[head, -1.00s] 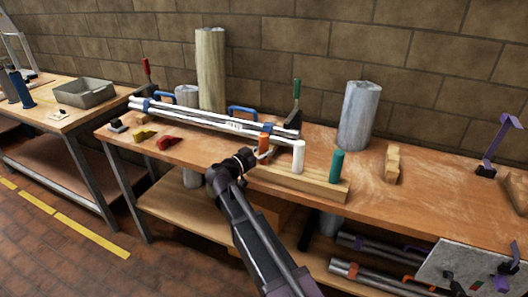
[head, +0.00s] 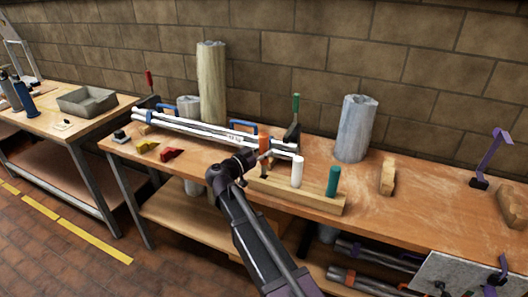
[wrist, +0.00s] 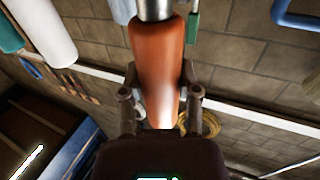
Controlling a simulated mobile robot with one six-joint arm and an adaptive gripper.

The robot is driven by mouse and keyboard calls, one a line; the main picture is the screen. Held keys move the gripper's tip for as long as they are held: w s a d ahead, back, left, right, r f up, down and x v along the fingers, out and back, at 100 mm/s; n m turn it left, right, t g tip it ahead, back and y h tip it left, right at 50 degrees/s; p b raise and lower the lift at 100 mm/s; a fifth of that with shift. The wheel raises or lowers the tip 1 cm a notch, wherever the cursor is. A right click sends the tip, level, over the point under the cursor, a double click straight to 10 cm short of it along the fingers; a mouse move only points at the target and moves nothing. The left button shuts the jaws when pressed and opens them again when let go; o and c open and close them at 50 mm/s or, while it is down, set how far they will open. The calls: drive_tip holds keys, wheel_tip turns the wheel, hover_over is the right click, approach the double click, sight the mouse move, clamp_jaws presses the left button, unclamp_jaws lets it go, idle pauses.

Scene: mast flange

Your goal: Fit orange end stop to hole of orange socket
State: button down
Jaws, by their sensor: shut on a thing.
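The orange end stop (head: 264,141) is an orange cylinder, roughly upright above the left end of a wooden block. In the wrist view it (wrist: 157,55) fills the middle, with a silver metal part at its top edge. My gripper (head: 259,156) is shut on it, with one finger on each side in the wrist view (wrist: 160,88). A dark spot shows on the block below the end stop. I cannot pick out the orange socket for certain; a pipe on the lower shelf has an orange fitting (head: 350,276).
The wooden block (head: 317,202) holds a white peg (head: 297,172) and a green peg (head: 332,181). White pipes (head: 205,130) with blue handles lie behind it. A grey cylinder (head: 355,128) and a wooden piece (head: 388,177) stand right. The bench between them is clear.

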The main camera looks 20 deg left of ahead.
sight(260, 142)
drive_tip(key=shift+r+p, duration=1.65)
drive_tip(key=shift+r, duration=0.4)
